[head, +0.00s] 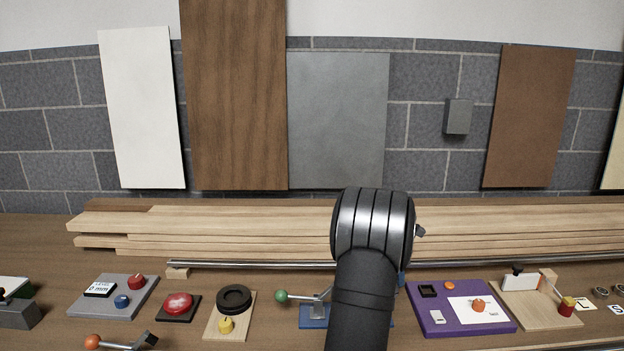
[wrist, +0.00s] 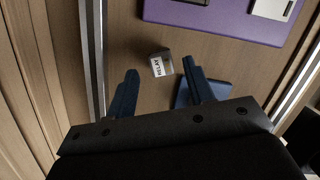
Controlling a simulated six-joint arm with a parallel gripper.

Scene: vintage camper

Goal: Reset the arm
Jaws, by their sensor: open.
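My gripper (wrist: 160,88) shows in the wrist view with two dark blue fingers spread apart and nothing held between them. A small grey block with a white printed label (wrist: 161,65) appears beyond and between the fingertips. I cannot tell its height relative to them. In the head view my arm's dark, rounded wrist covers the gripper, just left of the purple panel (head: 468,327). The same panel shows at the top of the wrist view (wrist: 215,22).
A blue plate (head: 313,316) carries a green-knobbed lever (head: 282,296), partly behind my arm. Several button panels line the bench, including a grey one (head: 115,297) and a red button (head: 178,303). A metal rail (head: 250,264) and stacked planks (head: 220,220) lie behind. Boards lean on the wall.

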